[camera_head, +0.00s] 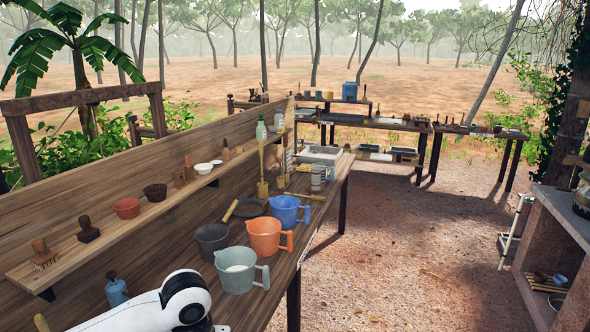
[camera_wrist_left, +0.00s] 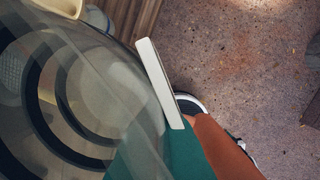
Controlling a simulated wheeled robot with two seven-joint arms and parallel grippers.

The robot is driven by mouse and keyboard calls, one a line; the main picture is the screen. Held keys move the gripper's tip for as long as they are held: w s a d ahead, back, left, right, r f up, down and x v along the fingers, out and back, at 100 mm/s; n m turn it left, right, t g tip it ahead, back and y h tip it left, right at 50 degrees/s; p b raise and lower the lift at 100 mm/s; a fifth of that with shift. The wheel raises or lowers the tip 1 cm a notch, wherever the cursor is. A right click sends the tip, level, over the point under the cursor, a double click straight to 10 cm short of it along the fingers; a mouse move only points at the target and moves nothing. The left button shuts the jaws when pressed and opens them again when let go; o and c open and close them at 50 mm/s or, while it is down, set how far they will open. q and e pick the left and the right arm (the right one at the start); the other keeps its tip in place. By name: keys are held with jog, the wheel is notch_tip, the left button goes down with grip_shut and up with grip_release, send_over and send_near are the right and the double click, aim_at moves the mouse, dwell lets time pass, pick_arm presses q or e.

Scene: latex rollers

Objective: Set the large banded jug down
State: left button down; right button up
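The large banded jug (camera_wrist_left: 85,95) fills the left of the left wrist view, very close. It looks greyish and see-through with dark curved bands. A pale finger of my left gripper (camera_wrist_left: 160,84) lies along the jug's edge; the other finger is hidden. The grip looks shut on the jug, with the floor (camera_wrist_left: 235,50) showing far below. In the head view only a white part of my left arm shows at the bottom, and the gripper is out of frame. My right gripper is in neither view.
The wooden bench (camera_head: 325,215) holds a grey-teal jug (camera_head: 236,272), an orange jug (camera_head: 264,238), a blue jug (camera_head: 285,212) and a dark bucket (camera_head: 210,241). A stone shelf unit (camera_head: 545,235) stands right, with a dark round vessel (camera_head: 582,196) cut by the frame. Open ground lies between.

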pick_arm(q)
jog(key=s+a+f+b, duration=0.2)
jog(key=s+f+b, duration=0.2)
jog(key=s, duration=0.6)
jog(key=shift+a+f+b, duration=0.15)
jog(key=shift+a+b, duration=0.05)
jog(key=shift+b, duration=0.25)
jog(key=shift+w, duration=0.15)
